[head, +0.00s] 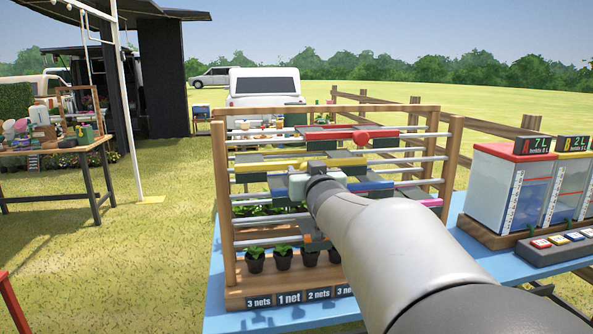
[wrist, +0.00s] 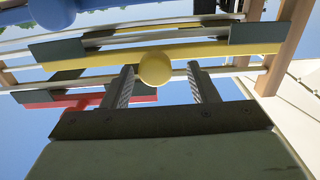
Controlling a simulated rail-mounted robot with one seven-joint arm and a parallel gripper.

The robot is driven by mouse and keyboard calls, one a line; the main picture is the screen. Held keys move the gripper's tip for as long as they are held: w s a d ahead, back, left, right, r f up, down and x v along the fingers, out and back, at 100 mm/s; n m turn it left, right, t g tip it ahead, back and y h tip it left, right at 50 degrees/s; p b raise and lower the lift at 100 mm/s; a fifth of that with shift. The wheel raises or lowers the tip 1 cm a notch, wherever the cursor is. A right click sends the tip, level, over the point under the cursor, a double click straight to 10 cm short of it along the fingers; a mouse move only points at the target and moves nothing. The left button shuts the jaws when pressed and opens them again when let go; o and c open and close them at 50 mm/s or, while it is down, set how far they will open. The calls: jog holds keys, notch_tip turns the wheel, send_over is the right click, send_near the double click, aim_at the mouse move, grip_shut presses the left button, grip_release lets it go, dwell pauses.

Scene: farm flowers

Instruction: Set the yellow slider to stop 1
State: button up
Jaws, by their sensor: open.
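The yellow slider (head: 346,161) is a long bar with dark grey plates, on rails across a wooden rack (head: 228,200). In the wrist view its round yellow knob (wrist: 155,68) lies between the two fingertips of my gripper (wrist: 160,75), with a gap on each side. My gripper is open, and its fingers point at the yellow bar. In the head view my arm and wrist hide most of the gripper and part of the rack's middle. I cannot make out any stop numbers.
A red slider (head: 362,135) is above the yellow one; a blue slider (head: 372,186) and a pink one (head: 418,192) are below. Potted seedlings (head: 283,258) stand in the rack's lower part. Water tanks (head: 500,190) and a button panel (head: 560,246) stand right on the blue table (head: 215,305).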

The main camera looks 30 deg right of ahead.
jog(key=v, duration=0.5)
jog(key=shift+s+a, duration=0.1)
jog(key=shift+a, duration=0.05)
jog(key=s+a+f+n+g+y+p, duration=0.1)
jog(key=s+a+f+g+y+p, duration=0.1)
jog(key=s+a+f+g+p, duration=0.25)
jog(key=s+a+f+g+y+p, duration=0.1)
jog(key=s+a+f+g+p, duration=0.1)
jog(key=a+f+g, duration=0.35)
jog(key=s+a+f+n+g+y+p, duration=0.1)
jog(key=s+a+f+g+p, duration=0.1)
jog(key=s+a+f, duration=0.3)
jog(key=s+a+f+n+g+y+p, duration=0.1)
jog(key=s+a+f+g, duration=0.3)
jog(key=s, duration=0.7)
jog(key=a+n+p, duration=0.1)
jog(key=a, duration=0.1)
jog(key=shift+s+a+f+g+y, duration=0.35)
jog(key=shift+a+f+g+y, duration=0.05)
